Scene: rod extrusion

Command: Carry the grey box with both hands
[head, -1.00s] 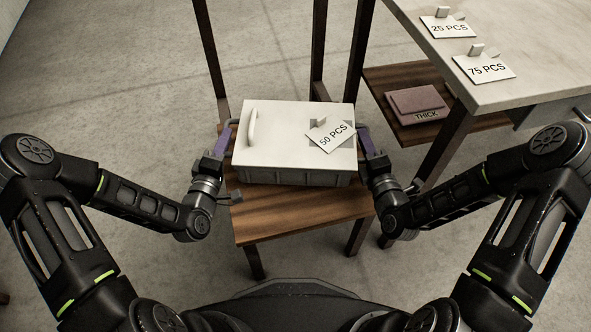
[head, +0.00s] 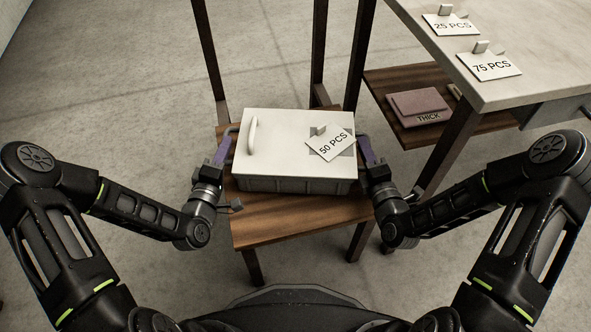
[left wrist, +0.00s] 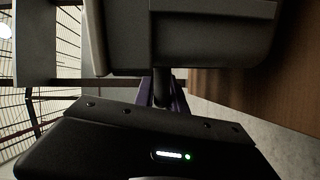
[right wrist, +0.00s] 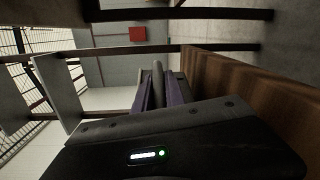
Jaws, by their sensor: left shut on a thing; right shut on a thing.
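The grey box (head: 292,186) with a white lid (head: 280,140) is in the middle of the head view, over a wooden stand (head: 290,222). Its lid has a pale handle and a tilted "50 PCS" card (head: 333,146). My left gripper (head: 226,140) is shut on the handle at the box's left side. In the left wrist view, the box wall (left wrist: 200,40) is right beside the purple fingers. My right gripper (head: 366,150) is shut on the right-side handle; this grey bar (right wrist: 158,85) shows between its purple fingers. I cannot tell whether the box touches the stand.
A pale table (head: 510,60) at the right carries "25 PCS" and "75 PCS" cards. A shelf (head: 395,85) below it holds a pinkish block marked "THICK" (head: 418,104). Dark posts stand behind the box. The floor at the left is clear.

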